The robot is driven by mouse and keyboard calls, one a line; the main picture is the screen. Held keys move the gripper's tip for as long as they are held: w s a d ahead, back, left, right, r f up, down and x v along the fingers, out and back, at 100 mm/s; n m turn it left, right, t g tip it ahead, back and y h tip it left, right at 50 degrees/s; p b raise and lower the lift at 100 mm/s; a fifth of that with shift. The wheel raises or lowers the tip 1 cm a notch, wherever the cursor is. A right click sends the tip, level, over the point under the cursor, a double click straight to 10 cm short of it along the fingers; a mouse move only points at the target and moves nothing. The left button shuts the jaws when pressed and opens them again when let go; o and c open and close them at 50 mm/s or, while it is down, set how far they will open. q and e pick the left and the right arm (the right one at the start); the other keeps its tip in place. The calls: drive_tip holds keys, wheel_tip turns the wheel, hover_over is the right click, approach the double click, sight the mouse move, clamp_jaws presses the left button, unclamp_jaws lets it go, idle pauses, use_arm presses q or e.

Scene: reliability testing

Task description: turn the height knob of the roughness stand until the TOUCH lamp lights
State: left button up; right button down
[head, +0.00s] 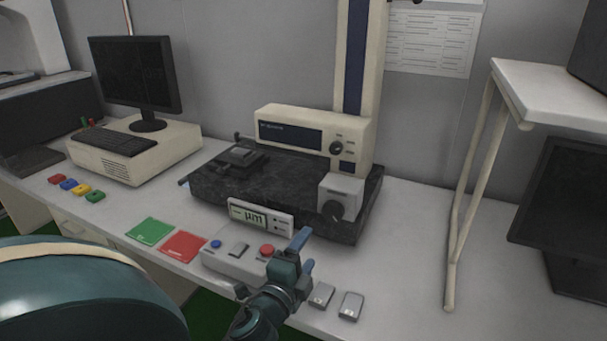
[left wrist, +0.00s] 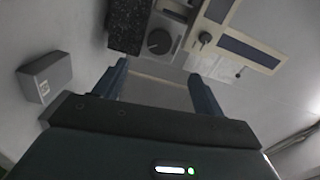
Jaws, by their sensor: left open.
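The roughness stand has a black granite base (head: 290,185), a cream column and a cream head unit (head: 290,130). A large black knob (head: 335,210) sits on the grey box at the base's front right corner; I take it for the height knob. It also shows in the left wrist view (left wrist: 159,41), ahead of the fingers. A smaller knob (head: 336,148) is on the head unit. No lit TOUCH lamp can be made out. My left gripper (head: 304,254) is open and empty, in front of and below the large knob, apart from it. My right gripper is out of view.
A µm display (head: 260,217) stands before the base. A button box (head: 232,258) lies in front, partly behind my left gripper. Grey blocks (head: 351,306) lie to its right. A white side shelf (head: 550,85) on legs stands at right. Bench between blocks and shelf is clear.

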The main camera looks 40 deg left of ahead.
sight(332, 213)
use_arm(q)
drive_tip(key=w+a+n, duration=0.1)
drive_tip(key=w+n, duration=0.3)
drive_tip(key=w+a+n, duration=0.1)
drive_tip(key=w+n, duration=0.4)
drive_tip(key=w+a+n, duration=0.1)
drive_tip(key=w+n, duration=0.3)
drive_tip(key=shift+w+r+n+p, duration=0.1)
drive_tip(key=shift+w+n+p, duration=0.2)
drive_tip(key=shift+w+p, duration=0.1)
drive_tip(key=shift+c, duration=0.4)
drive_tip(key=c, duration=0.9)
